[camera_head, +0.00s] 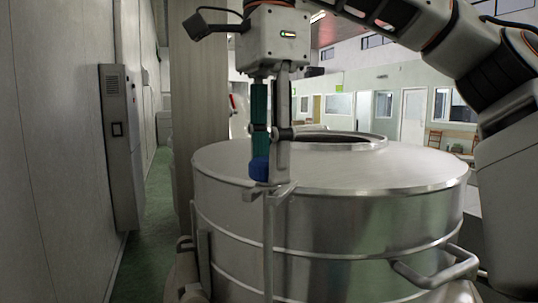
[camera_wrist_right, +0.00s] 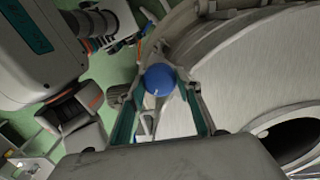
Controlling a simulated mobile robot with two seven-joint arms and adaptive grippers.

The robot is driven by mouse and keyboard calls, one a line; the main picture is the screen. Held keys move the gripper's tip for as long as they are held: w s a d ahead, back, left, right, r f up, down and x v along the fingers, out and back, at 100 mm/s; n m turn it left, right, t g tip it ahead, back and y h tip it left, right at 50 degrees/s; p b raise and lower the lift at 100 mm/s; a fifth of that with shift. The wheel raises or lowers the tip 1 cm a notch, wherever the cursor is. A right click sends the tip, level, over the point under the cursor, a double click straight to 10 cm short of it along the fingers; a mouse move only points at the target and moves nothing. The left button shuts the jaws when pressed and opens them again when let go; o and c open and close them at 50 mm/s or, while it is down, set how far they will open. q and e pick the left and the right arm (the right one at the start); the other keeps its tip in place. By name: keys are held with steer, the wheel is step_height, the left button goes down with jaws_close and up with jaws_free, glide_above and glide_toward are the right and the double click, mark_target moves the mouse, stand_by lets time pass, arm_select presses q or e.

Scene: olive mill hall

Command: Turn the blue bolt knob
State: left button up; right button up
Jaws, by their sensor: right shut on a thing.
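The blue bolt knob (camera_head: 259,168) is at the near left edge of a large steel drum's lid, at the top of an upright metal bolt or bracket. In the right wrist view the round blue knob (camera_wrist_right: 160,77) sits between the fingertips. My right gripper (camera_head: 268,172) points straight down from above and is shut on the knob. In the right wrist view its two fingers (camera_wrist_right: 161,92) flank the knob on both sides. One finger hides part of the knob in the head view. I cannot make out my left gripper.
The steel drum (camera_head: 340,220) fills the middle, with a round raised opening (camera_head: 335,140) on its lid and a side handle (camera_head: 435,268) at the lower right. A grey wall cabinet (camera_head: 122,145) stands left. Green floor (camera_head: 152,235) lies free between wall and drum.

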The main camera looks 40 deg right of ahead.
steer(key=n, duration=0.4)
steer(key=shift+f+n, duration=0.15)
steer(key=shift+n, duration=2.05)
steer(key=o, duration=1.1)
steer(key=shift+w, duration=0.1)
steer(key=shift+r, duration=3.8)
